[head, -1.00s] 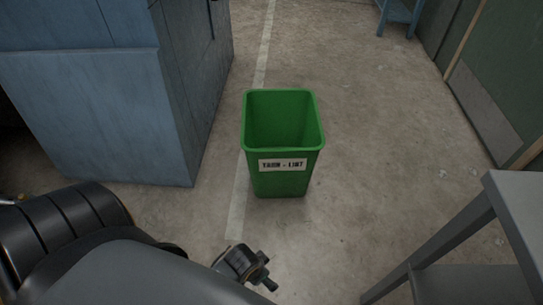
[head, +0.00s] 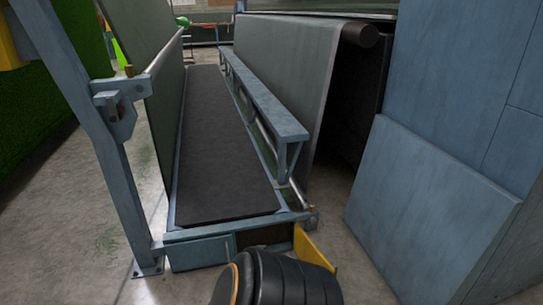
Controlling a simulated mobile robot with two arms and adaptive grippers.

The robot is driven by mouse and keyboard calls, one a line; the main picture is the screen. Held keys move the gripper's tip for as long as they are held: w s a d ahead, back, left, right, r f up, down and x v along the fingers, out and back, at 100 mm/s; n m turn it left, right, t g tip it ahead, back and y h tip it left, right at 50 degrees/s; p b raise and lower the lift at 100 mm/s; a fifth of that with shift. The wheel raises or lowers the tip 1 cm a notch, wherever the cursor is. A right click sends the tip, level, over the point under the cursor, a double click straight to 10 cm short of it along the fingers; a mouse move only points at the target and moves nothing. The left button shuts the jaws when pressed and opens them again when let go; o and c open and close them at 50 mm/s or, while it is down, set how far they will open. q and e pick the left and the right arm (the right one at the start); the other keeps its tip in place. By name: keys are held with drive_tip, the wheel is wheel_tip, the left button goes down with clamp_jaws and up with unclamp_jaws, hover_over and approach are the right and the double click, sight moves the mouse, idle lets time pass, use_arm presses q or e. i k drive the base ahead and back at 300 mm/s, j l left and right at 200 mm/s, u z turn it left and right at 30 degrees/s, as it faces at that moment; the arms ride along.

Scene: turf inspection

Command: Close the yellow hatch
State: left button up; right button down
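The yellow hatch (head: 316,249) is a small flat panel at the near end of a long blue-framed machine, low on its right corner. It stands out at an angle, swung open, beside a dark opening (head: 264,238) in the end frame. One of my black arm links covers its lower part, so I cannot see whether the arm touches it. No fingers of either gripper show.
The machine's long dark bed (head: 225,150) runs away from me, with a blue rail (head: 252,100) along its right. A blue post (head: 105,150) stands at left. Blue cabinet panels (head: 430,220) stand close at right. Bare floor shows at lower left.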

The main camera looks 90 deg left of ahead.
sight(303, 247)
drive_tip(key=u, duration=3.15)
